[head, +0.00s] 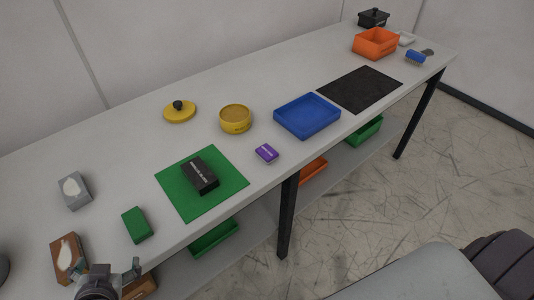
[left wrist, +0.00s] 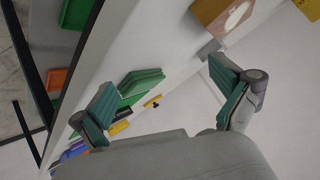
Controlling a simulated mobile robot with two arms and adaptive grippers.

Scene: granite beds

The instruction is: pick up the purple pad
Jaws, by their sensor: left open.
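The purple pad (head: 266,153) is a small block with a white label. It lies on the grey table near its front edge, between the green mat and the blue tray, with nothing touching it. My left gripper (head: 108,279) is at the bottom left of the head view, by the table's front edge and far from the pad. In the left wrist view the left gripper (left wrist: 166,92) has its two fingers wide apart and nothing between them. My right gripper is not in view.
A black block (head: 200,176) lies on the green mat (head: 226,194). A green block (head: 137,225), brown block (head: 68,258) and grey block (head: 75,190) are near the gripper. A yellow tin (head: 235,119) and blue tray (head: 308,118) stand around the pad. Bins sit on the lower shelf.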

